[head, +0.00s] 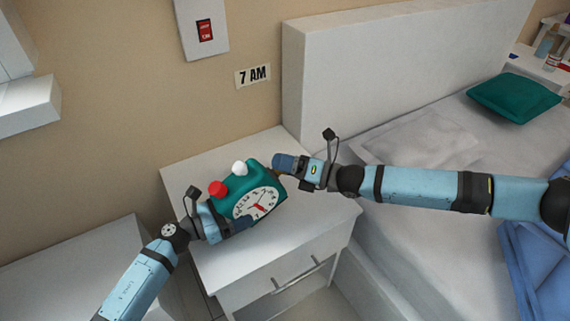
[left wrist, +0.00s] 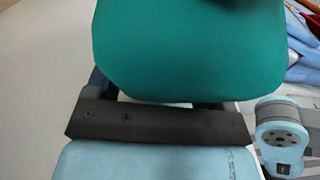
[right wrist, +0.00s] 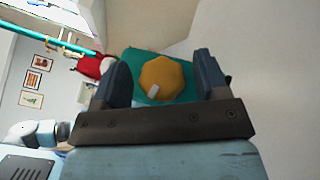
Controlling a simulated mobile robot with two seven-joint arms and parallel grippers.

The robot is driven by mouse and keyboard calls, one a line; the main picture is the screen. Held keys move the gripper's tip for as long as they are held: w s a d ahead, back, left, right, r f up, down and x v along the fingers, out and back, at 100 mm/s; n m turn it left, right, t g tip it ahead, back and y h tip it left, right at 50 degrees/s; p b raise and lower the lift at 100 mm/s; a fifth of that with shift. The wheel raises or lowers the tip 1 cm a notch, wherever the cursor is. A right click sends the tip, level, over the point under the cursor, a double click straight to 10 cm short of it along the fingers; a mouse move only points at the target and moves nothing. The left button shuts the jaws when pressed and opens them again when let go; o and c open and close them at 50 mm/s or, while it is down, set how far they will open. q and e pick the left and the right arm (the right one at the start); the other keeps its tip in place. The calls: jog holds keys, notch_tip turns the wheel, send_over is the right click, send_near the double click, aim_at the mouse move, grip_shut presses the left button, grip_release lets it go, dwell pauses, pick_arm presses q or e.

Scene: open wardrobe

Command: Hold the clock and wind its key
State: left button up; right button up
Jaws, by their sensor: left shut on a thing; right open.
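The clock (head: 237,189) is teal with a white round face, a red knob and a white knob on top. It is over the white nightstand; I cannot tell whether it touches the top. My left gripper (head: 236,222) is shut on the clock at its left side, and its teal body fills the left wrist view (left wrist: 190,50). My right gripper (head: 280,164) is at the clock's right side. In the right wrist view its open fingers (right wrist: 168,80) stand on either side of the yellow-brown key (right wrist: 162,76), with a gap visible. The key is hidden in the head view.
The white nightstand (head: 310,236) has a drawer with a bar handle and bare top around the clock. A bed (head: 420,135) with a teal pillow (head: 513,97) stands at right. A "7 AM" sign (head: 253,76) and red switch (head: 205,30) are on the wall.

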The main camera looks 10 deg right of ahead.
jog(key=shift+c, duration=0.4)
jog(key=c, duration=0.8)
jog(key=shift+c, duration=0.2)
jog(key=shift+s+a+m, duration=0.1)
jog(key=shift+m, duration=0.2)
